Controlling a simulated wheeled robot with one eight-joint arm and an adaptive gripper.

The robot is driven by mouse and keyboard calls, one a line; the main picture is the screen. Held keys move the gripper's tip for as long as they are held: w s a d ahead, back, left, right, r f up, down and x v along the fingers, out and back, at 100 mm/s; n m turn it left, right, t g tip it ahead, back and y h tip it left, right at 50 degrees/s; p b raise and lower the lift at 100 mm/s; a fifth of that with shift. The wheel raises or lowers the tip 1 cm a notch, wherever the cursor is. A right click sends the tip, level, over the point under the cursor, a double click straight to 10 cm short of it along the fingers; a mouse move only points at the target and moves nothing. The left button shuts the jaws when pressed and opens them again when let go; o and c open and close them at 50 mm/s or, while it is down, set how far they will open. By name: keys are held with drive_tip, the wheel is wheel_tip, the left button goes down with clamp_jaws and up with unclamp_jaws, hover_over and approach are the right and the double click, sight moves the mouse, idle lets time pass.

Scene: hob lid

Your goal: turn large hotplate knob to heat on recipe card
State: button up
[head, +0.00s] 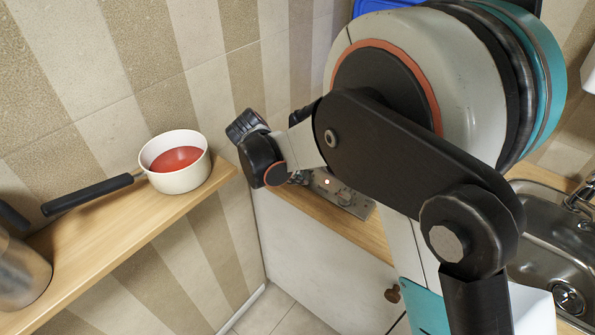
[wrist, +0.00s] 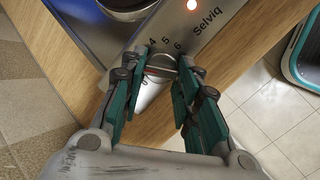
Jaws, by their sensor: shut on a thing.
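In the wrist view a silver knob (wrist: 152,92) sits on the front edge of the steel hob (wrist: 222,17). The digits 4, 5 and 6 are printed beside it. My gripper (wrist: 162,76) is shut on this knob, a teal finger on each side. A thin red line shows across the knob between the fingers; I cannot tell which digit it points to. A lamp (wrist: 192,5) glows on the hob near the brand name. Part of a dark round hotplate (wrist: 128,6) shows at the top. In the head view my arm hides most of the hob (head: 345,196). No recipe card is visible.
A wooden shelf (head: 120,240) at the left carries a white saucepan (head: 180,180) with red contents and a metal container (head: 20,275). A wooden worktop (head: 368,235) edges the hob. A sink (head: 540,280) lies at the right. Floor tiles show below.

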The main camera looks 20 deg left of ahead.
drive_tip(key=shift+n, duration=0.3)
drive_tip(key=o, duration=1.1)
drive_tip(key=shift+c, duration=0.2)
drive_tip(key=v, duration=1.2)
